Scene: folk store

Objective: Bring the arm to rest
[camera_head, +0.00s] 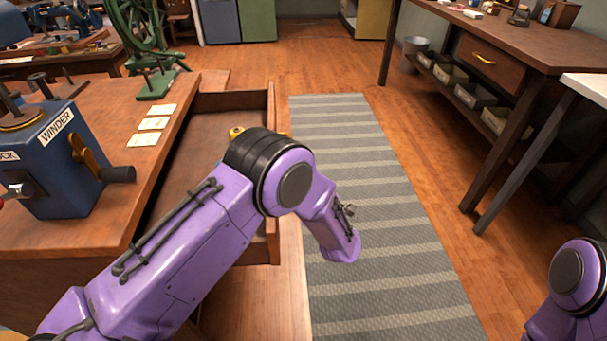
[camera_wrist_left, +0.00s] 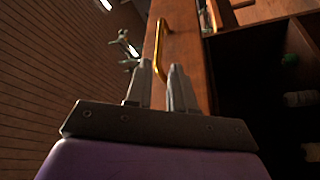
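My left arm (camera_head: 190,245) reaches in from the lower left over the open drawer and bends down beyond its front edge. Its gripper is hidden in the head view. In the left wrist view my left gripper (camera_wrist_left: 163,75) has its two fingers apart with a gap between them and nothing visibly held. A brass bar handle (camera_wrist_left: 160,48) on a wooden drawer front lies just beyond the fingertips; I cannot tell whether they touch. Part of my right arm (camera_head: 578,285) shows at the lower right; its gripper is out of view.
The open drawer (camera_head: 228,105) juts from the left desk (camera_head: 95,215), which carries a blue winder box (camera_head: 60,165) and paper cards (camera_head: 150,124). A striped rug (camera_head: 385,200) covers the clear aisle. A workbench (camera_head: 500,35) with bins stands on the right.

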